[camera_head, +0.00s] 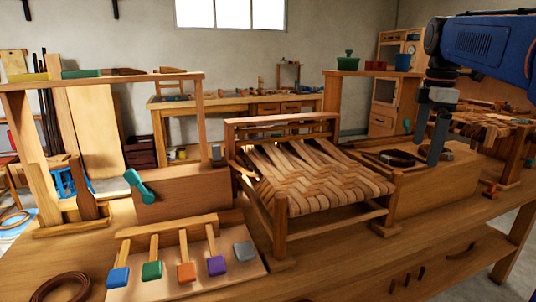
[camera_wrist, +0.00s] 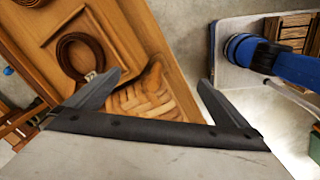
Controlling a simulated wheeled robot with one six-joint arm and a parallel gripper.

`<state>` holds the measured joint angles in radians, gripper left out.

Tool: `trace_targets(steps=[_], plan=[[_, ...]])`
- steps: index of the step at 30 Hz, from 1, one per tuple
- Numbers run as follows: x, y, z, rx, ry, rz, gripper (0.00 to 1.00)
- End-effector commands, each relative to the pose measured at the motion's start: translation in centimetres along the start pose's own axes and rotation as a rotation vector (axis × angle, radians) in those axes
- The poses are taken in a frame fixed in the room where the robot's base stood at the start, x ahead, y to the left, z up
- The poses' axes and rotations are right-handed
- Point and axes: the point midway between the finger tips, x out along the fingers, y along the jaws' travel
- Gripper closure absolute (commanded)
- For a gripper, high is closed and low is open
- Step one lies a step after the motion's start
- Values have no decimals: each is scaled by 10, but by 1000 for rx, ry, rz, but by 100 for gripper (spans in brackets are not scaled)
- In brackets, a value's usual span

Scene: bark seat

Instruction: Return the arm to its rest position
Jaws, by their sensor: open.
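My gripper (camera_head: 430,142) hangs from the blue arm (camera_head: 485,45) at the upper right of the head view. Its two grey fingers point down and stand apart with nothing between them. They hang in front of or above the right-hand wooden box, near a dark coil (camera_head: 397,158); the exact gap cannot be told. In the wrist view the open fingers (camera_wrist: 160,76) spread wide, with a dark coil (camera_wrist: 78,55) and woven strips (camera_wrist: 142,100) beyond them. The wooden seat frame with its partly woven bark seat (camera_head: 320,185) stands mid-bench, left of my gripper.
The wooden bench (camera_head: 350,265) holds a rack of colour-tipped tools (camera_head: 185,262), a teal-handled tool (camera_head: 140,187) and another coil (camera_head: 62,287). A shelf post (camera_head: 331,105) with a green pot (camera_head: 347,60) rises left of my arm. A wooden frame (camera_head: 110,78) stands left.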

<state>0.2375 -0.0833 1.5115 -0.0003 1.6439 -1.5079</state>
Motion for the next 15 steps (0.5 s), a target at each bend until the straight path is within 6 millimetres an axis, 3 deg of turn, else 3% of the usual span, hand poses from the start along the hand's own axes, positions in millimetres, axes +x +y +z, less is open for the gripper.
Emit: trace_targets(steps=[8, 15], plan=[[36, -69, -19, 269, 22, 72, 0], [83, -135, -30, 539, 70, 133, 0]])
